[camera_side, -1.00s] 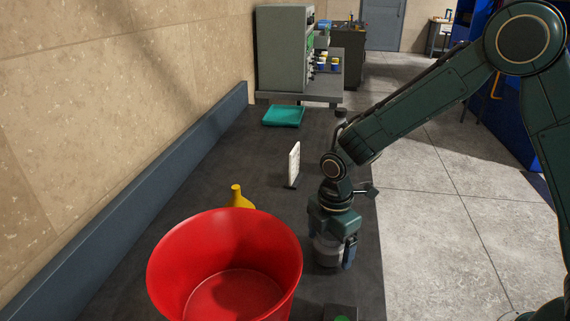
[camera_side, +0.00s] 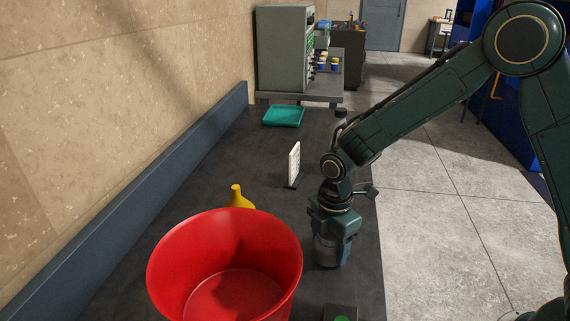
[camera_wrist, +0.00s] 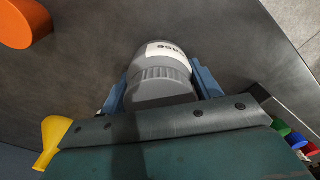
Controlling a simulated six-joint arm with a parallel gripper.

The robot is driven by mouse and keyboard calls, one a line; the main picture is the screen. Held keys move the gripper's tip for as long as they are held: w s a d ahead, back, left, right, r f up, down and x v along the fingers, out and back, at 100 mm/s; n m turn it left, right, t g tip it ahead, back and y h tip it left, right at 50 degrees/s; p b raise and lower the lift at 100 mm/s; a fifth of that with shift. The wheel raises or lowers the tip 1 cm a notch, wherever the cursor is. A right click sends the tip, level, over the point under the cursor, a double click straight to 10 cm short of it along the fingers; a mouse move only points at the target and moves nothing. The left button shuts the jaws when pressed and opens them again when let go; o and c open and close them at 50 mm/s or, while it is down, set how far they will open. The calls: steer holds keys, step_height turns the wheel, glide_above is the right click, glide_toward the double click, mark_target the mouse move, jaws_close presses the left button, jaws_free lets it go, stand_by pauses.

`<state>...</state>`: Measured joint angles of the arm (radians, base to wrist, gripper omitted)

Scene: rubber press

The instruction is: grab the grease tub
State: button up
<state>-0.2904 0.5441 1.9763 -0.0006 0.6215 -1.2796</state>
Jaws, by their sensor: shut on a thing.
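The grease tub (camera_side: 326,252) is a grey tub standing on the dark bench near its right edge. In the wrist view the tub (camera_wrist: 163,68) shows a ribbed grey cap and a white label with partly readable dark letters. My gripper (camera_side: 335,246) is above the tub with its fingers down around it. In the wrist view the blue fingers of my gripper (camera_wrist: 160,88) are on both sides of the cap, shut on it. The tub's lower part is partly hidden by the gripper in the side view.
A large red bucket (camera_side: 280,259) stands left of my gripper, with a yellow funnel-like thing (camera_side: 237,197) behind it. A white upright card (camera_side: 293,164) and a teal tray (camera_side: 284,116) are farther back. A box with a green button (camera_side: 341,315) is at the front.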

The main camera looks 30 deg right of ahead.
steer(key=shift+r, duration=0.15)
step_height(320, 180, up, 20)
stand_by(0.7)
